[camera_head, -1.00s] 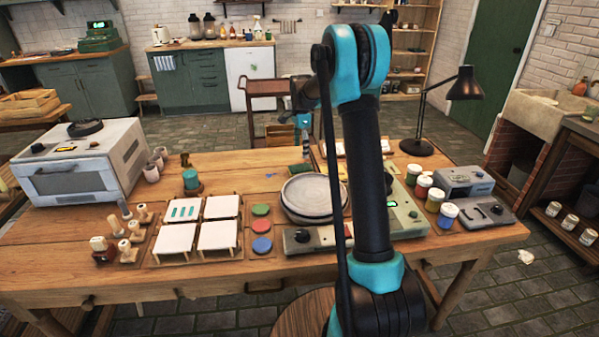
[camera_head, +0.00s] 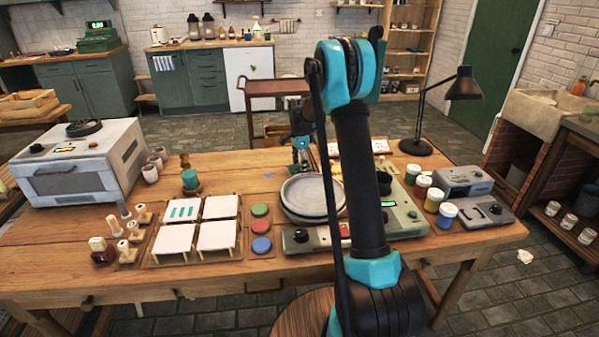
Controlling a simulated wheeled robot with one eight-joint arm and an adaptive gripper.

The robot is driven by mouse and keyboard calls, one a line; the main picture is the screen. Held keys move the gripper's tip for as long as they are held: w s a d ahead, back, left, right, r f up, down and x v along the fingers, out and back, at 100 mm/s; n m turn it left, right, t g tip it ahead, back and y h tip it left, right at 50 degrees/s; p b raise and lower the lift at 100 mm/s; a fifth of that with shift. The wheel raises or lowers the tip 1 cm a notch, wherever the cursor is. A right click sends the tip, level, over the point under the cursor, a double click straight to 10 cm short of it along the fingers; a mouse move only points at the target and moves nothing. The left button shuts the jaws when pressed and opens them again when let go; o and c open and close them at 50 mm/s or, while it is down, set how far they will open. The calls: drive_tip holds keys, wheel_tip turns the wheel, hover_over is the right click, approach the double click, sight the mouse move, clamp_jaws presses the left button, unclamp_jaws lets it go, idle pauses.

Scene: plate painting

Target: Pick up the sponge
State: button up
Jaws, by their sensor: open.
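My gripper (camera_head: 300,163) points down just behind the grey plates (camera_head: 309,196), close above the back part of the wooden table. It is open. The sponge cannot be made out clearly now. My gripper covers the spot behind the plates where a small green and yellow block showed earlier. Whether the fingers are around the sponge or above it cannot be told.
The stacked plates stand directly in front of my gripper. White tiles on stands (camera_head: 217,236), colour pads (camera_head: 261,227) and a teal jar (camera_head: 190,179) are to the left. Paint jars (camera_head: 435,200) and a black lamp (camera_head: 465,84) are to the right.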

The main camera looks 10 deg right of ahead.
sight(299, 167)
drive_tip(key=c, duration=0.8)
drive_tip(key=shift+r, duration=0.15)
wheel_tip(299, 167, up, 20)
drive_tip(key=shift+f, duration=0.1)
idle(0.3)
drive_tip(key=c, duration=0.3)
drive_tip(key=shift+f, duration=0.1)
drive_tip(key=shift+c, duration=0.2)
